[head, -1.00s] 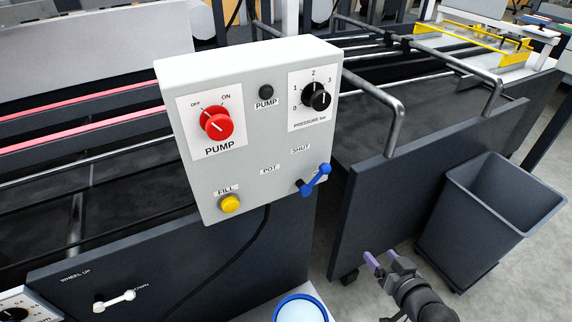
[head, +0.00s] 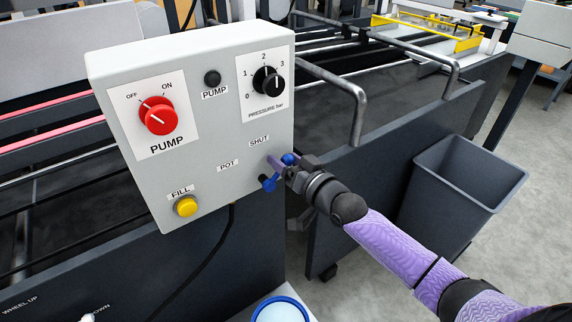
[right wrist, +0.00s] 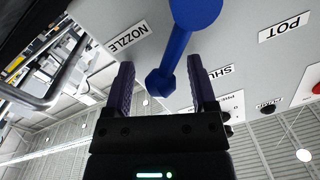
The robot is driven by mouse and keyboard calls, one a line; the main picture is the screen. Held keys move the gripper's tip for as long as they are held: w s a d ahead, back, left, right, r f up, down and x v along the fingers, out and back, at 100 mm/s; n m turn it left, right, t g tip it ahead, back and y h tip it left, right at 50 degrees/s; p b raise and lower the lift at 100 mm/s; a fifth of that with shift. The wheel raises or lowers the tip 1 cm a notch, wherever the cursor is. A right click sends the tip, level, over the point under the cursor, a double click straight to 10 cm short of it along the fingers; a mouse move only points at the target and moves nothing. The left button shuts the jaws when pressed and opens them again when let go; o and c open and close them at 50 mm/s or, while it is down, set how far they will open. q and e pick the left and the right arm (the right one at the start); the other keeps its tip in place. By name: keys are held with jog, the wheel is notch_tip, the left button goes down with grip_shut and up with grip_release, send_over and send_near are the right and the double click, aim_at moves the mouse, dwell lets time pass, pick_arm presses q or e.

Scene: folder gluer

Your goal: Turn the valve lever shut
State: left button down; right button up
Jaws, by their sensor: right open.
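The blue valve lever (head: 268,184) is on the lower right of the grey control box, below the SHUT label (head: 259,141) and right of the POT label. My right gripper (head: 281,164) is at the lever and partly hides it. In the right wrist view the lever (right wrist: 173,52) reaches down between the two open purple fingers of my right gripper (right wrist: 161,64). Its free end lies between the NOZZLE label (right wrist: 127,36) and the SHUT label. I see gaps beside the lever; the fingers are not closed on it. My left gripper is out of view.
The box (head: 215,130) also carries a red pump knob (head: 158,115), a black pressure knob (head: 268,80) and a yellow fill button (head: 186,207). A metal rail (head: 340,85) runs behind my right gripper. A dark bin (head: 455,185) stands on the floor at right.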

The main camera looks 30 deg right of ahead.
jog(key=shift+c, duration=0.2)
grip_shut()
dwell(1.3)
